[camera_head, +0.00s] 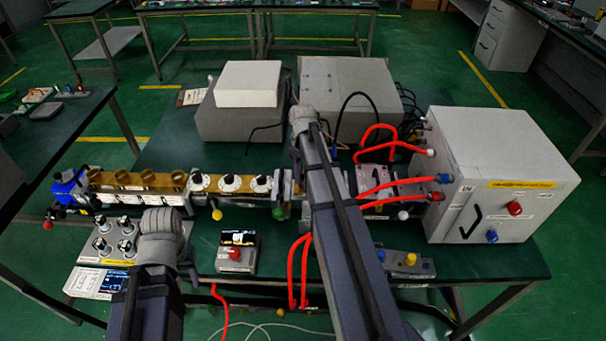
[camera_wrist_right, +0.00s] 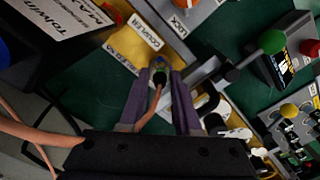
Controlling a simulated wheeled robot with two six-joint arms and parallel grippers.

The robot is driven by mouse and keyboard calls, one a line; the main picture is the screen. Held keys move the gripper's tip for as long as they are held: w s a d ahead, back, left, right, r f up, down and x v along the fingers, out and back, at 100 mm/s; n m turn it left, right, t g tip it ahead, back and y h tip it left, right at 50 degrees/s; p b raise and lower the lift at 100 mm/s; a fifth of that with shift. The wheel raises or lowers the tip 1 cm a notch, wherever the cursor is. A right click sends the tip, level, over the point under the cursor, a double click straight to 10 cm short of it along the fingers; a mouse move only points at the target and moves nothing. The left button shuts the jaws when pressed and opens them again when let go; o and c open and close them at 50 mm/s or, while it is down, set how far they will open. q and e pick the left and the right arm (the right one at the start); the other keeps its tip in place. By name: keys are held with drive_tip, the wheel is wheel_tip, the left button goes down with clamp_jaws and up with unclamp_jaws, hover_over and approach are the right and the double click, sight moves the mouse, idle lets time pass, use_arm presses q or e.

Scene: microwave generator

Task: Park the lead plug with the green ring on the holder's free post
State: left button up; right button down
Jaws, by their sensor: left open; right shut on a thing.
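My right gripper (camera_wrist_right: 160,88) is shut on a small dark plug (camera_wrist_right: 160,76) with a pinkish-orange lead trailing back under the wrist. I cannot tell whether the plug touches that surface.
A white cabinet (camera_head: 490,175) with red leads stands at the right. A brass-coloured waveguide row (camera_head: 135,181) runs along the left. A small black box with a red button (camera_head: 235,254) sits in front. A green-ball lever (camera_wrist_right: 271,41) is near my right gripper.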

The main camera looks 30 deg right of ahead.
sight(303, 173)
drive_tip(key=c, duration=0.6)
unclamp_jaws()
drive_tip(key=shift+r, duration=0.1)
wheel_tip(303, 173, up, 8)
drive_tip(key=p, duration=0.8)
drive_tip(key=shift+f, duration=0.2)
